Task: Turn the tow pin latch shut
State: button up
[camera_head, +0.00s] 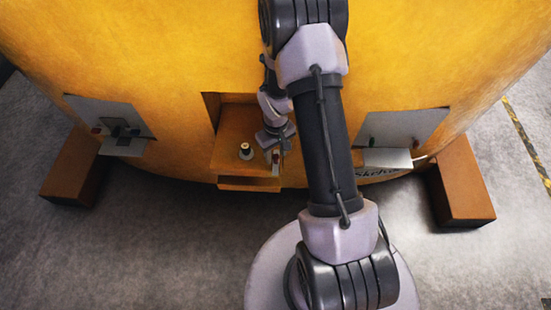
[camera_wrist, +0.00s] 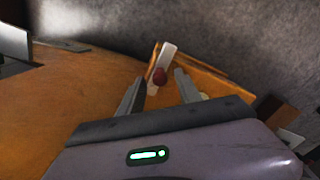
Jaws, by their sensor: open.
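The tow pin (camera_head: 246,150), a small upright post with a pale top, stands in the recess at the middle of the yellow casting. The latch, a pale strip (camera_head: 276,167), is just right of it, partly hidden by my gripper (camera_head: 275,142). In the wrist view, the pale latch strip (camera_wrist: 167,53) stands tilted and carries a dark red knob (camera_wrist: 160,76). My gripper (camera_wrist: 159,79) is open, with one finger on each side of the knob in the picture. I cannot tell whether either finger touches it.
The yellow casting (camera_head: 170,60) curves around the recess (camera_head: 225,165). Grey plates with fittings stand at left (camera_head: 95,113) and right (camera_head: 405,125). Brown blocks lie at left (camera_head: 72,175) and right (camera_head: 462,185). The grey floor (camera_head: 130,245) in front is open.

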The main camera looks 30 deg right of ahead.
jog(key=shift+f, duration=0.8)
grip_shut()
dwell(0.9)
